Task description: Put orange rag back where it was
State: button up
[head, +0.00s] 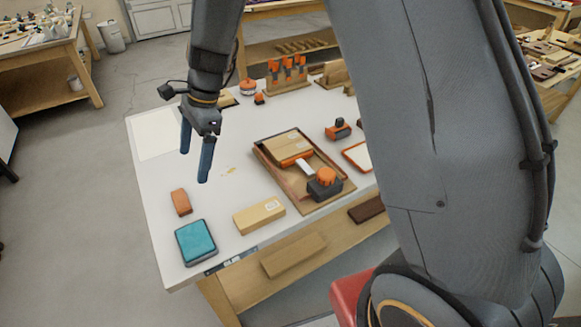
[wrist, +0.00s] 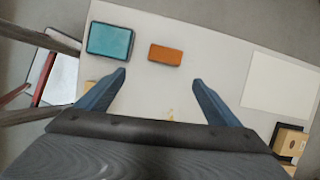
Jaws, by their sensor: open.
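A small orange-brown block-like piece (head: 181,202) lies on the white bench top near its left front edge. It is the closest match to the orange rag, but I cannot tell that it is cloth. It also shows in the wrist view (wrist: 165,54), just beyond the fingertips and between their lines. My gripper (head: 195,166) is open and empty above the left part of the bench. Its two blue fingers also show in the wrist view (wrist: 160,77), apart from the orange piece.
A teal box (head: 196,242) sits beside the orange piece. A light wooden block (head: 259,216) lies to its right. A wooden tray (head: 331,199) holds a block and an orange-topped tool. A pale sheet (head: 157,136) lies at the back left. Bare bench surrounds the orange piece.

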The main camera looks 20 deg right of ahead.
jog(key=s+d+n+h, duration=0.1)
jog(key=s+d+n, duration=0.3)
jog(key=d, duration=0.4)
jog(key=s+d+r+n+t+h, duration=0.1)
jog(key=s+d+n, duration=0.4)
jog(key=s+d, duration=0.2)
jog(key=s+d+r+n+h, duration=0.1)
jog(key=s+d+n, duration=0.4)
jog(key=d, duration=0.5)
jog(key=shift+s+r+t+h, duration=0.3)
jog(key=shift+t+h, duration=0.1)
jog(key=shift+h, duration=0.2)
jog(key=shift+d, duration=0.1)
